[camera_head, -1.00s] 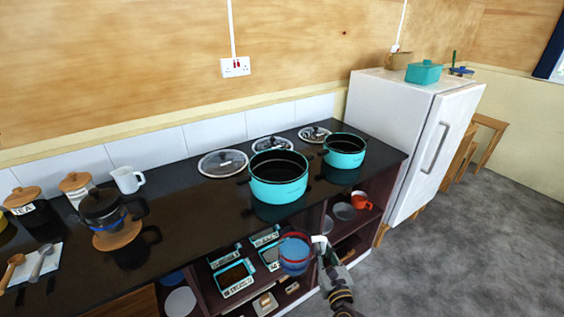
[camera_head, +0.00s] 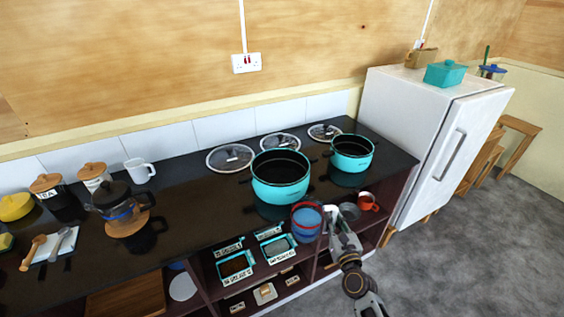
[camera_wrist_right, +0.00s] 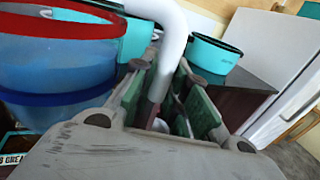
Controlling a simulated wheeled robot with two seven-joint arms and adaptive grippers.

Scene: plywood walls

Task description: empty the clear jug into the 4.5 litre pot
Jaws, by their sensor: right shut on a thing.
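The clear jug (camera_head: 306,226) has a red rim, a blue tint inside and a pale handle. It is roughly upright in front of the counter edge, just below and right of the larger turquoise pot (camera_head: 280,190). My right gripper (camera_head: 334,226) is shut on the jug's handle. In the right wrist view the white handle (camera_wrist_right: 172,50) passes between the fingers, with the jug (camera_wrist_right: 55,60) at left. A smaller turquoise pot (camera_head: 351,160) stands behind to the right. Both pots look open and dark inside; their litre markings are unreadable. My left gripper is out of view.
Several glass lids, including one (camera_head: 230,158), lie along the back of the black counter (camera_head: 200,215). A coffee pot (camera_head: 118,203) and canisters stand at left. Shelves below hold labelled trays (camera_head: 236,266) and a red mug (camera_head: 368,202). A white fridge (camera_head: 425,140) bounds the right.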

